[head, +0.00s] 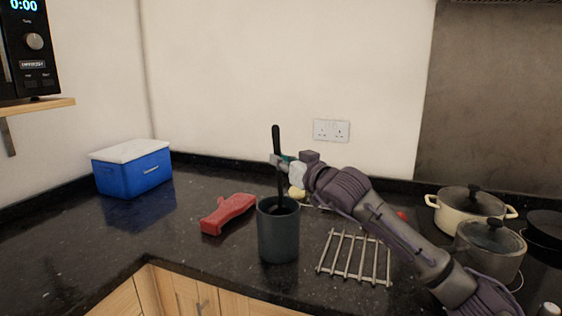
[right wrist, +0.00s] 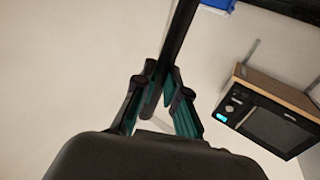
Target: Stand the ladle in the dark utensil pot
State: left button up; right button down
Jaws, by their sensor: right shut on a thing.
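The dark utensil pot (head: 278,236) stands upright on the black granite counter, near its front corner. The ladle (head: 277,140) is black and close to upright, with its handle pointing up. Its lower part runs down into the pot's mouth, and its bowl end is hidden by the pot wall. My right gripper (head: 281,160) is shut on the ladle's handle, above the pot rim. In the right wrist view the dark handle (right wrist: 181,30) passes between the teal-padded fingers (right wrist: 160,97). My left gripper is not in view.
A red object (head: 228,212) lies left of the pot, and a metal rack (head: 356,257) lies right of it. A blue cool box (head: 134,172) stands at the back left. A cream pot (head: 470,213) and a grey pan (head: 490,250) stand right. The left counter is mostly clear.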

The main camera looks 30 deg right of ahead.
jog(key=c, duration=1.1)
grip_release()
jog(key=shift+c, duration=0.2)
jog(key=s+d, duration=0.1)
jog(key=s, duration=1.1)
jog(key=shift+d, duration=0.35)
